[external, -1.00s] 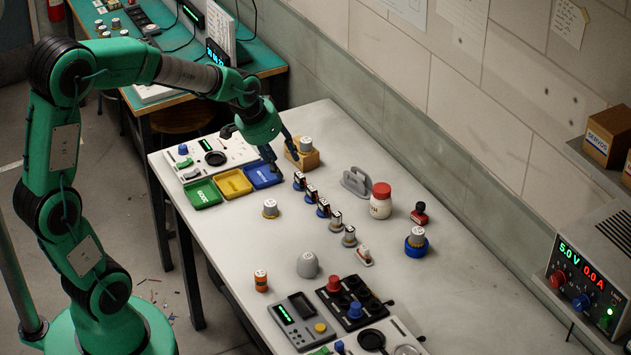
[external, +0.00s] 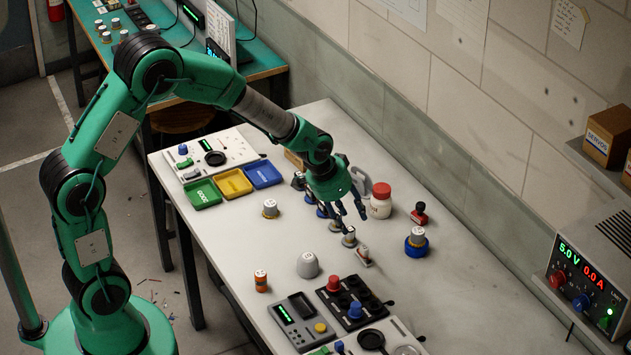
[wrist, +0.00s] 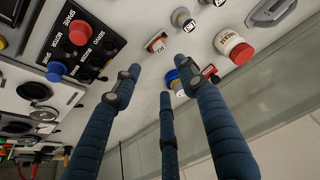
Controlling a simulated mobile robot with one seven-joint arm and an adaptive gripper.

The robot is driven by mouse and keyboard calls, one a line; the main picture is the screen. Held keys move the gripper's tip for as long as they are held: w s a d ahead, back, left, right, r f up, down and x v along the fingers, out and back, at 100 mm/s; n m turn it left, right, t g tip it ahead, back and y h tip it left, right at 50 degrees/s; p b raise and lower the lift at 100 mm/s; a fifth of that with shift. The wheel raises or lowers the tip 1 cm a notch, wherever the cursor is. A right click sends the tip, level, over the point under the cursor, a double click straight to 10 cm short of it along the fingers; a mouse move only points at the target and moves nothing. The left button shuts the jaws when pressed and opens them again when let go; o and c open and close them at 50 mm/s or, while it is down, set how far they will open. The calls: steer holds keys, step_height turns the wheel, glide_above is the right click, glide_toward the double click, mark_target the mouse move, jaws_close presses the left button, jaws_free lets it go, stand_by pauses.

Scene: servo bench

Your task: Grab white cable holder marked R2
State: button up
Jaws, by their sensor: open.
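My gripper (external: 350,217) is open, with its fingers pointing down over the near end of a row of small labelled pieces. Its spread blue fingers also show in the wrist view (wrist: 160,82), with nothing between them. A small white piece with a red-orange part (external: 364,257) lies just past the row's near end, apart from the fingers; it also shows in the wrist view (wrist: 157,43). I cannot read R2 on any piece, so I cannot tell which is the cable holder. The arm hides part of the row.
A white jar with a red lid (external: 381,204), a red stamp-like piece (external: 419,213) and a blue ring with a capped piece (external: 416,243) stand to the right. A grey cone (external: 307,265) and a black panel (external: 337,309) lie nearer.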

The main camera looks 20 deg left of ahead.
steer(key=shift+f, duration=0.15)
steer(key=b, duration=0.1)
glide_above(364, 247)
steer(key=s+a, duration=0.2)
step_height(364, 247, down, 8)
steer(key=shift+d+r, duration=0.2)
steer(key=shift+d, duration=0.05)
steer(key=shift+w+f, duration=0.1)
steer(key=shift+f, duration=0.05)
steer(key=shift+b+x, duration=0.5)
steer(key=shift+x, duration=2)
steer(key=shift+a, duration=0.1)
jaws_close()
